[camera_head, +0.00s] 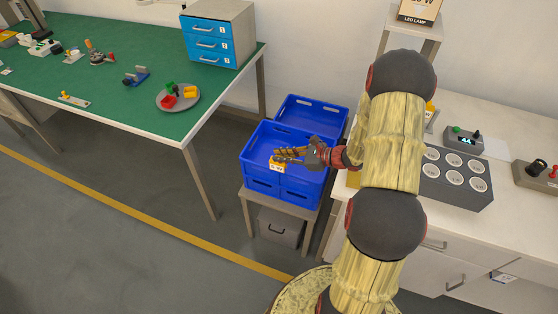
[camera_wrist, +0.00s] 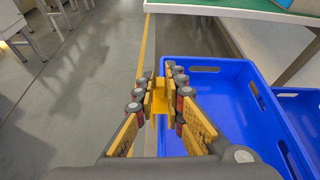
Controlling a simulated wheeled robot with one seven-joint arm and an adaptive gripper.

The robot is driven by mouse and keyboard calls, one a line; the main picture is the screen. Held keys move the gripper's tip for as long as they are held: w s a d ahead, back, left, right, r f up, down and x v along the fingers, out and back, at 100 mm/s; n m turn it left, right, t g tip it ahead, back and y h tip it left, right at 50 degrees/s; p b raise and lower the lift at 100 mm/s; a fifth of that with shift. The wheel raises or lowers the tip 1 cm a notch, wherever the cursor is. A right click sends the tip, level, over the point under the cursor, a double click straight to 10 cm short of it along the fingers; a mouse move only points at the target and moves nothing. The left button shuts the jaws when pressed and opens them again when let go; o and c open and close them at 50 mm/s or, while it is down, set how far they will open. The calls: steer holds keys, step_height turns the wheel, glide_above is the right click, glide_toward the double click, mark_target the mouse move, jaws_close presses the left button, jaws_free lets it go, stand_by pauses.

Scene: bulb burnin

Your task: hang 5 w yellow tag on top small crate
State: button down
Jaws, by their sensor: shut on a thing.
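My gripper (camera_head: 282,156) is shut on the yellow tag (camera_head: 277,167), which carries small print in the head view. In the wrist view my gripper (camera_wrist: 162,88) points over the crate's edge, with the yellow tag (camera_wrist: 161,98) between its fingers. The small blue crate (camera_head: 262,184) stands on a low grey stand. The tag is at the crate's near upper rim; I cannot tell whether it touches the rim. The crate's wall also shows in the wrist view (camera_wrist: 265,125), right of the fingers.
A second blue crate (camera_head: 318,115) sits directly behind. The green workbench (camera_head: 120,60) is at the left, with a plate (camera_head: 178,98) of coloured pieces. A white counter (camera_head: 500,220) with a lamp-socket block (camera_head: 455,180) is at the right. The floor left of the crates is clear.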

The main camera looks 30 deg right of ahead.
mark_target(282, 164)
steer(key=shift+w+d, duration=0.2)
steer(key=shift+d, duration=0.1)
steer(key=shift+f+b, duration=1.85)
steer(key=shift+f, duration=0.9)
steer(key=c, duration=1.8)
jaws_free()
steer(key=shift+c, duration=0.2)
steer(key=shift+o, duration=0.2)
steer(key=v, duration=1.2)
